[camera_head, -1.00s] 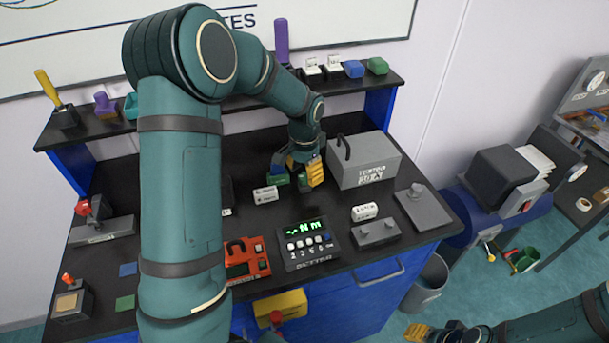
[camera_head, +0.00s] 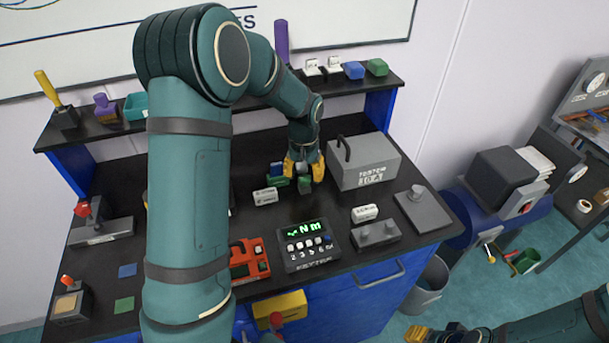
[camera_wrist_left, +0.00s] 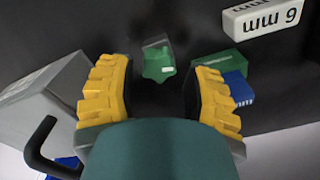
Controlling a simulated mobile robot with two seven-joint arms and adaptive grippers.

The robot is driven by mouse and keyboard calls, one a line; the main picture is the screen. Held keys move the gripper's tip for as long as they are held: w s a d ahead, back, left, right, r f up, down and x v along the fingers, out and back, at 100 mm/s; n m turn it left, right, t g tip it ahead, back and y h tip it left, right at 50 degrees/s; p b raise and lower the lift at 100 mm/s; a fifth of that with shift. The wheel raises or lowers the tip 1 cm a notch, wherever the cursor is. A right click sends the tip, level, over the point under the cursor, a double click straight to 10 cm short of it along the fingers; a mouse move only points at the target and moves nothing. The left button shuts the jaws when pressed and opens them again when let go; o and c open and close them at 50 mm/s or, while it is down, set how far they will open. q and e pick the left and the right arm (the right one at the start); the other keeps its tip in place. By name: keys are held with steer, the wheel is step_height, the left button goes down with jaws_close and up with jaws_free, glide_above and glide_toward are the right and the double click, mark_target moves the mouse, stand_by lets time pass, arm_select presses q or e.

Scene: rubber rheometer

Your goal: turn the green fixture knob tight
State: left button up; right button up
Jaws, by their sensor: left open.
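The green knob (camera_head: 305,185) stands on the dark bench, low at the front of my left gripper. In the left wrist view the lobed knob (camera_wrist_left: 158,66) lies between and slightly beyond the yellow fingertips. My left gripper (camera_head: 304,168) is open, pointing down over it; it also shows in the left wrist view (camera_wrist_left: 158,95), with a gap on both sides of the knob. A green block (camera_head: 278,181) with a blue part (camera_head: 277,168) sits beside the left finger. My right gripper (camera_head: 419,333) shows only partly at the lower right, its opening unclear.
A grey box with a handle (camera_head: 366,170) stands close to the right of the left gripper. White labelled blocks (camera_head: 265,196) (camera_head: 364,213) and a display unit (camera_head: 307,246) lie in front. A shelf (camera_head: 230,103) runs behind.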

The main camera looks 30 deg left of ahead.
arm_select(q)
jaws_close()
steer(key=m, duration=0.3)
steer(key=shift+m, duration=0.9)
steer(key=shift+m, duration=0.9)
steer(key=shift+d+m, duration=0.1)
steer(key=shift+m, duration=1.2)
